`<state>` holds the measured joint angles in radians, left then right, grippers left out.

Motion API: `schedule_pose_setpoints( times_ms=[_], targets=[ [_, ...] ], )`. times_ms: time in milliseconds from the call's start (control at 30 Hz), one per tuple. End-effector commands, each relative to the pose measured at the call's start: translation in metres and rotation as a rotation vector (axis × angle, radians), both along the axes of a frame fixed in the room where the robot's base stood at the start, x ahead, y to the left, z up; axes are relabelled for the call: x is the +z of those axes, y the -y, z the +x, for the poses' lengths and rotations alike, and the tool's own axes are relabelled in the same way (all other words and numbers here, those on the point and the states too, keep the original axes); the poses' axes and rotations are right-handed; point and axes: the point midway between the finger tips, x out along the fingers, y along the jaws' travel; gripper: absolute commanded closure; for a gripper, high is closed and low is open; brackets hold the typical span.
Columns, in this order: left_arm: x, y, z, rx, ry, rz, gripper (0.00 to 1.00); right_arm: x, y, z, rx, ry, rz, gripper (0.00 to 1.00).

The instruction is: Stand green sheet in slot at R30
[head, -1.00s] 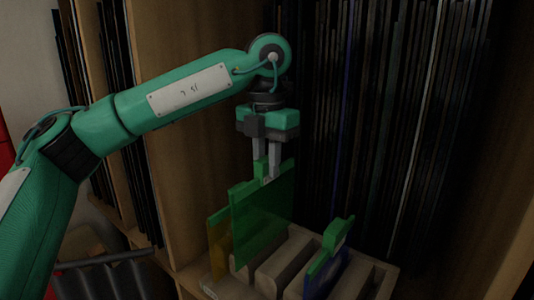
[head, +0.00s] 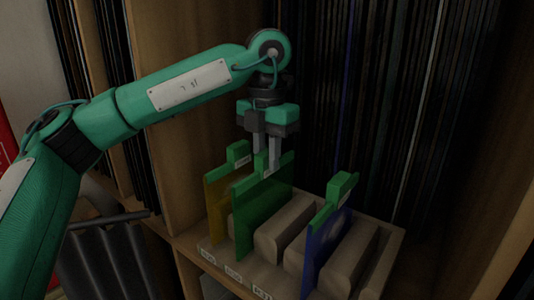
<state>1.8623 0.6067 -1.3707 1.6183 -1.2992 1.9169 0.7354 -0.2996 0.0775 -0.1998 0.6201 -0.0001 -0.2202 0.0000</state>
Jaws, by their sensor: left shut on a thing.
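My left gripper (head: 267,165) is shut on the green handle at the top of the green sheet (head: 263,205). The green sheet is upright, and its lower edge reaches down among the blocks of the wooden rack (head: 392,248). It stands between the yellow sheet (head: 216,208) on its left and a wooden block on its right. Its bottom is hard to see, so I cannot tell how deep it sits. Small labels (head: 233,275) run along the rack's front, too small to read surely. My right gripper is out of view.
A blue sheet (head: 325,242) with a green handle (head: 341,187) stands further right in the rack. Rounded wooden blocks (head: 284,225) separate the slots. Tall dark sheets (head: 400,110) fill the shelf behind. A wooden panel (head: 165,110) stands at left.

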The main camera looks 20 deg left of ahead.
Motion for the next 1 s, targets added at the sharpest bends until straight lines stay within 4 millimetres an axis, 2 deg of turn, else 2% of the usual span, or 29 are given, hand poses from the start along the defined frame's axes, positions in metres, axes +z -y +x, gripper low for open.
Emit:
schedule_pose_setpoints(
  times_ms=[867,900,1000],
  targets=[
    [-0.0058,0.0001,0.0001,0.000,0.000,-0.001,1.00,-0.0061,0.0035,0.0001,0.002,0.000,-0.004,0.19],
    [-0.0060,0.0002,0.0000,0.000,0.000,-0.001,0.78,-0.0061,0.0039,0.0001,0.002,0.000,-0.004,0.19],
    [-0.0063,0.0002,0.0000,0.000,-0.001,-0.001,0.58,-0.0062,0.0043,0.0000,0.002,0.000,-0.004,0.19]
  ],
)
